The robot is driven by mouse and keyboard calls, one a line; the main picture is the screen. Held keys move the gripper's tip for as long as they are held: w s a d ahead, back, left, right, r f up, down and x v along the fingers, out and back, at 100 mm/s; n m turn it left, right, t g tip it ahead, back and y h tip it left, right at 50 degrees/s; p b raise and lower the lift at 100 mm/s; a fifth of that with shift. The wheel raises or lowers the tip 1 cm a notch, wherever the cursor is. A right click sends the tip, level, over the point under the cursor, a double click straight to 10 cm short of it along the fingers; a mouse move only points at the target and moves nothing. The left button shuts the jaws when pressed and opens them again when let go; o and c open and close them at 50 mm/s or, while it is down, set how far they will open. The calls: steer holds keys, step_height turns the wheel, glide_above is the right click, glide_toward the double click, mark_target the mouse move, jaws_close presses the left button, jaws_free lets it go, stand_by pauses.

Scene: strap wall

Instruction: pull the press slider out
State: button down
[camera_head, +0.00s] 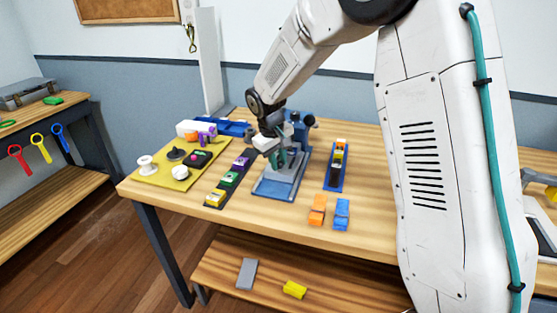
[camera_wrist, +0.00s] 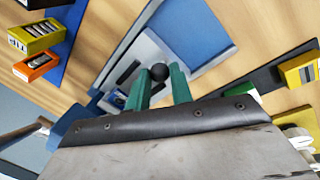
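The press (camera_head: 297,130) stands on the table, with a blue base (camera_head: 272,188) and a pale grey slider (camera_head: 281,170) on it. In the wrist view the slider (camera_wrist: 152,50) is a pale plate with a round dark knob (camera_wrist: 158,72), beside a blue surface. My gripper (camera_head: 281,157) is over the slider in the head view. Its two green fingers (camera_wrist: 159,80) stand on either side of the knob in the wrist view, with no clear gap between knob and fingertips. The knob is hidden in the head view.
A dark strip with coloured blocks (camera_head: 229,180) lies left of the press, a blue strip with blocks (camera_head: 336,165) to its right. An orange block (camera_head: 317,210) and a blue block (camera_head: 341,213) stand near the front edge. A yellow tray (camera_head: 150,178) holds several parts farther left.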

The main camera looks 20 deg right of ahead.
steer(key=s+a, duration=0.2)
steer(key=s, duration=0.1)
steer(key=s+a, duration=0.2)
steer(key=s, duration=0.1)
steer(key=s+a, duration=0.2)
steer(key=s, duration=0.1)
steer(key=shift+s+a, duration=0.1)
steer(key=shift+a, duration=0.25)
steer(key=c, duration=1.3)
jaws_free()
steer(key=shift+s+a, duration=0.15)
steer(key=shift+a, duration=0.05)
steer(key=shift+o, duration=0.2)
steer(key=shift+d, duration=0.15)
steer(key=shift+r, duration=0.1)
steer(key=shift+r, duration=0.35)
step_height(320, 180, up, 7)
steer(key=a, duration=0.1)
steer(key=shift+s+a, duration=0.25)
steer(key=shift+f, duration=0.1)
